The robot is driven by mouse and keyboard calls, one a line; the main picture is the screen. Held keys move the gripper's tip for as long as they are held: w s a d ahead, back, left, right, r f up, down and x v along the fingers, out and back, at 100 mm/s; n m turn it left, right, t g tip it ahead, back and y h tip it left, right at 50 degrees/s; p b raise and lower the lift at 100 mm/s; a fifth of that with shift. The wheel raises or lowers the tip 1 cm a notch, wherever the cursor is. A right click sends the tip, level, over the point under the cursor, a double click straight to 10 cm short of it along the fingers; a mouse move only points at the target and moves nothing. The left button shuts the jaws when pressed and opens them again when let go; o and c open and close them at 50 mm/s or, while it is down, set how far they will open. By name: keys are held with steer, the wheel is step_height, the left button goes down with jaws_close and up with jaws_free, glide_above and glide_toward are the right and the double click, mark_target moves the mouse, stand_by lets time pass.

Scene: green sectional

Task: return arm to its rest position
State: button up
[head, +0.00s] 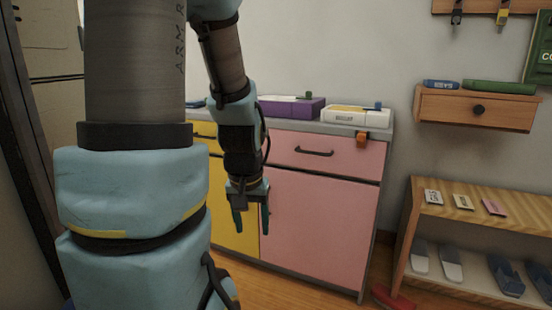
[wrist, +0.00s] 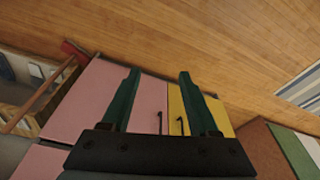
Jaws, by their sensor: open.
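My gripper (head: 251,217) hangs from my light blue and dark arm near the middle of the head view. Its two dark green fingers point down and stand apart, with nothing between them. It is in front of the pink and yellow cabinet (head: 318,215), and a gap to the doors cannot be measured here. In the wrist view my gripper (wrist: 158,85) also shows spread and empty, with the pink and yellow doors (wrist: 135,100) behind it. My large upper arm hides much of the left of the head view.
On the cabinet top are a purple box (head: 290,107) and a white box (head: 355,115). A small wooden wall drawer (head: 478,110) and a shoe rack (head: 480,215) are at the right. A red object (head: 391,299) lies on the floor beside the rack.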

steer(key=w+p+v, duration=0.2)
steer(key=p+v, duration=1.3)
steer(key=v, duration=0.1)
steer(key=w+r+p+v, duration=0.1)
steer(key=w+p+v, duration=0.1)
steer(key=p+v, duration=1.3)
steer(key=shift+r+g+p, duration=0.35)
steer(key=shift+g+p, duration=0.05)
steer(key=shift+p, duration=0.15)
